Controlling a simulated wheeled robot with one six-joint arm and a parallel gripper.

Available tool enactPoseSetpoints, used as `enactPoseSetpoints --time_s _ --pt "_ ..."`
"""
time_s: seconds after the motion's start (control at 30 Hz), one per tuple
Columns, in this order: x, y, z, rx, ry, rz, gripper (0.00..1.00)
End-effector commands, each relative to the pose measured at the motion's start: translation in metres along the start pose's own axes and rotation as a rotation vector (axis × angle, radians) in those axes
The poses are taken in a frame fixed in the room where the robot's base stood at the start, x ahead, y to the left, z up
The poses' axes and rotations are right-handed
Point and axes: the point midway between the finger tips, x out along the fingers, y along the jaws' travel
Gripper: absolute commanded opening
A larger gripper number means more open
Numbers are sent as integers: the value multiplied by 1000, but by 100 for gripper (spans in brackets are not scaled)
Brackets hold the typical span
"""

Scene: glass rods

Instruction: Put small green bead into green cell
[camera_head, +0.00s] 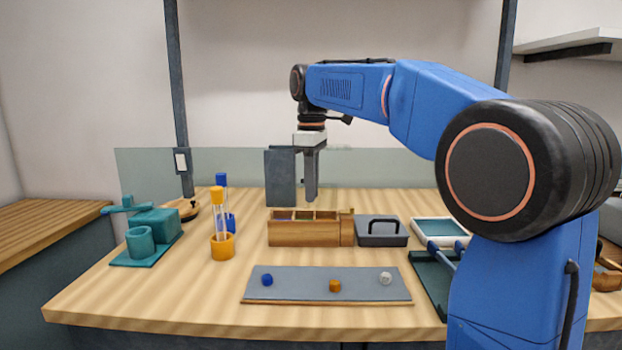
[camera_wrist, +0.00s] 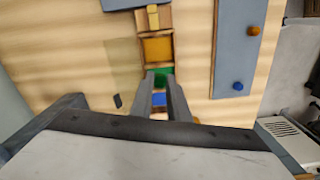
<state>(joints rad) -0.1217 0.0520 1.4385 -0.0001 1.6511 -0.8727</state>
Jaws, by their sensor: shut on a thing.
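My gripper (camera_head: 311,198) points straight down just above the wooden box (camera_head: 310,234) in the head view. In the wrist view the two fingers (camera_wrist: 160,77) are close together, with their tips over the green cell (camera_wrist: 162,71). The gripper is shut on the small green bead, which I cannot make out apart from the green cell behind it. No green bead lies on the grey mat (camera_head: 310,290). The orange cell (camera_wrist: 158,48) and the blue cell (camera_wrist: 158,99) lie on either side of the green cell.
A blue bead (camera_head: 267,280), an orange bead (camera_head: 335,286) and a white bead (camera_head: 385,278) lie on the mat in front. Tubes in orange (camera_head: 222,246) and blue stands are left of the box. A grey tray (camera_head: 381,240) stands close on its right.

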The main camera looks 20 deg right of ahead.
Motion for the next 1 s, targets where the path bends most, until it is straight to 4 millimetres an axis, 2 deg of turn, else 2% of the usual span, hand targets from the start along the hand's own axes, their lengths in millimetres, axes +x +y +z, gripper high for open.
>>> enactPoseSetpoints --time_s 0.2,0.53,0.57,0.6,0.63,0.67,1.0 --pt "13 0 0 0 0 0 0" --pt "16 0 0 0 0 0 0" --pt "16 0 0 0 0 0 17" --pt "16 0 0 0 0 0 27" --pt "16 0 0 0 0 0 34" --pt "16 0 0 0 0 0 37" --pt "13 0 0 0 0 0 37"
